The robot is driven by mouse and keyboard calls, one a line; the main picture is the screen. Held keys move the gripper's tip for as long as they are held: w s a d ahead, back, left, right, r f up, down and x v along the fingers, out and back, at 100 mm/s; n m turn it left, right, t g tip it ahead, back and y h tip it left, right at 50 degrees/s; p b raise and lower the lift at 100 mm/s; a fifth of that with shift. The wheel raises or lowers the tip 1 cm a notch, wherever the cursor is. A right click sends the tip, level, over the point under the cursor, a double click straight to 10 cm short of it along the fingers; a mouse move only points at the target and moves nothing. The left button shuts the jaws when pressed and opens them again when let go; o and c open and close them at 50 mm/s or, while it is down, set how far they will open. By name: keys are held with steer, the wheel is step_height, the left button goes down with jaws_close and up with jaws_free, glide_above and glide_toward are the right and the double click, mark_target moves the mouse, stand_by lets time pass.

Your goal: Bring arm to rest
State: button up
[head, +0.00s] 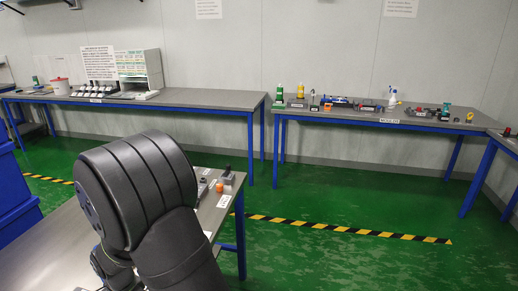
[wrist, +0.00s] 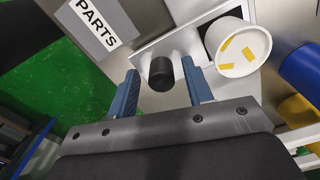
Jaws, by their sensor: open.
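In the wrist view my gripper (wrist: 160,68) is open, with its two blue fingers apart. A short black cylinder (wrist: 161,74) shows between the fingertips; I cannot tell whether it is level with them or lower, and no finger is seen touching it. In the head view my dark arm covers much of the near grey bench (head: 60,245), and the gripper is hidden behind it.
In the wrist view a white tub (wrist: 240,48) with yellow pieces stands right of the fingers, near a blue round thing (wrist: 302,68). A "PARTS" label (wrist: 95,20) lies upper left. Back benches (head: 200,98) hold equipment. Green floor (head: 310,225) lies open between benches.

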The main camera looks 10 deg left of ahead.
steer(key=w, duration=1.9)
steer(key=shift+w+r, duration=0.1)
steer(key=shift+r, duration=0.05)
steer(key=shift+w+r, duration=0.4)
steer(key=shift+w, duration=0.2)
step_height(320, 180, up, 11)
steer(key=shift+s, duration=0.15)
